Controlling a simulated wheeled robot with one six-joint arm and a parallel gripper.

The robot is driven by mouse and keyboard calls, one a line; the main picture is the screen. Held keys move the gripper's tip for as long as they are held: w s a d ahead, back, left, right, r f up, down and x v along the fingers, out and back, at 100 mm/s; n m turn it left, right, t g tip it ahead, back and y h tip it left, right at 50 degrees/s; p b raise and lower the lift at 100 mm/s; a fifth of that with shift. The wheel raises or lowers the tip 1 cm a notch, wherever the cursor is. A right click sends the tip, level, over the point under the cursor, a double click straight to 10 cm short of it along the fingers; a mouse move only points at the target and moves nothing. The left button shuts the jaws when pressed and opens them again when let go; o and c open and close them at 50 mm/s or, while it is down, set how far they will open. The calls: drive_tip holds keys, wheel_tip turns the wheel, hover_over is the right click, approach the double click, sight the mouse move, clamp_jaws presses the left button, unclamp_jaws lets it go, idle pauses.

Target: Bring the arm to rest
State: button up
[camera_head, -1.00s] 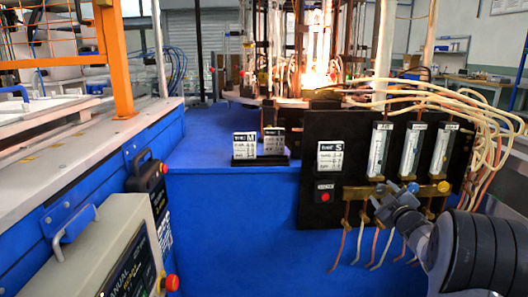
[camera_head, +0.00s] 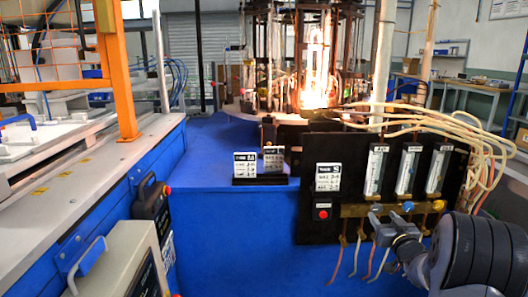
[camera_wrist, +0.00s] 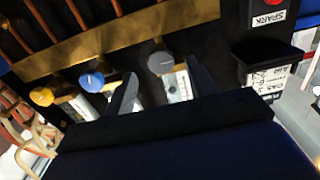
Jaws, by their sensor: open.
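My gripper (camera_head: 382,222) is in front of the lower part of a black burner panel (camera_head: 318,152) in the head view, near its brass knob bar. In the wrist view my gripper (camera_wrist: 163,88) has its two fingers spread apart with nothing held between them. A grey knob (camera_wrist: 160,62) shows beyond the gap between the fingers. A blue knob (camera_wrist: 92,80) and a yellow knob (camera_wrist: 41,96) lie to the left there. The blue knob (camera_head: 408,207) and yellow knob (camera_head: 438,206) also show in the head view. I cannot tell whether a finger touches the panel.
Flow tubes (camera_head: 407,172) and pale hoses (camera_head: 470,125) are on the panel's right side. A red button (camera_head: 322,214) is at its lower left. A card stand (camera_head: 260,181) sits on the blue bench. A bright glow (camera_head: 315,85) burns behind. A control box (camera_head: 125,265) is at lower left.

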drive_tip(key=s, duration=0.7)
drive_tip(key=shift+p, duration=0.45)
drive_tip(key=shift+s+d, duration=0.1)
